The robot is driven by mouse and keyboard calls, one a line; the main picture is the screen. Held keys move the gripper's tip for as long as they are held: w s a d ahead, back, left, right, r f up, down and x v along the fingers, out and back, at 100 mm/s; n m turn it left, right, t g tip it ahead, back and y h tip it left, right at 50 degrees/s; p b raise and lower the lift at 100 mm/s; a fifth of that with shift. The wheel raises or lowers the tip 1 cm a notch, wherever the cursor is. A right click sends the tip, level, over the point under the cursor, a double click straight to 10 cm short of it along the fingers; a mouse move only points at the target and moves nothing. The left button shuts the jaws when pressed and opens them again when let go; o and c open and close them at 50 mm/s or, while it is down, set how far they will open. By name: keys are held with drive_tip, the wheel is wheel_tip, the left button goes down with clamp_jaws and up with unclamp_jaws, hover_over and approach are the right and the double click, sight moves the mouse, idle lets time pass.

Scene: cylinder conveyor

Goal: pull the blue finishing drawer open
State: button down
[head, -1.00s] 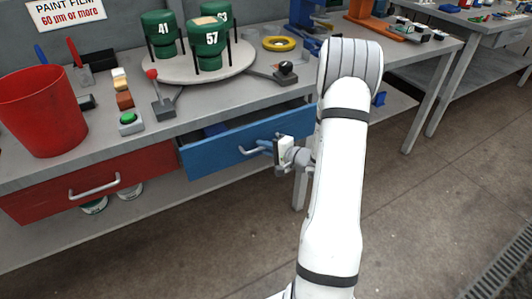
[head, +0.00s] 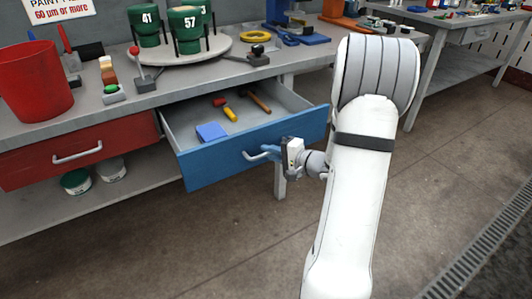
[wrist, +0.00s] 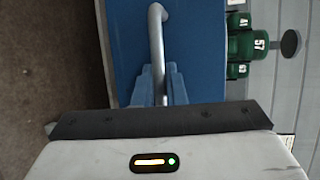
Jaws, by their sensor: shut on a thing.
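The blue drawer (head: 222,170) stands well out from under the workbench in the head view. Inside it lie a blue block (head: 211,131), a small red and yellow tool (head: 225,108) and a tool with a wooden handle (head: 258,101). The drawer's metal handle (head: 257,155) is on its front. My gripper (head: 275,151) is shut on the handle, near its right part. In the wrist view the blue fingers (wrist: 160,85) close around the handle bar (wrist: 156,40), with the blue drawer front (wrist: 195,45) behind.
A red drawer (head: 60,150) beside it is closed. The workbench (head: 165,90) above carries a red bin (head: 35,85), a round turntable (head: 180,50) with green numbered cylinders and a lever box (head: 143,75). The floor (head: 240,240) in front is clear.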

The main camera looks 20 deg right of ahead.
drive_tip(key=shift+s+d, duration=0.15)
drive_tip(key=shift+s, duration=0.1)
drive_tip(key=c, duration=1.5)
unclamp_jaws()
drive_tip(key=v, duration=0.7)
drive_tip(key=shift+s+p, duration=0.35)
drive_tip(key=shift+p, duration=0.05)
drive_tip(key=shift+d+r, duration=0.1)
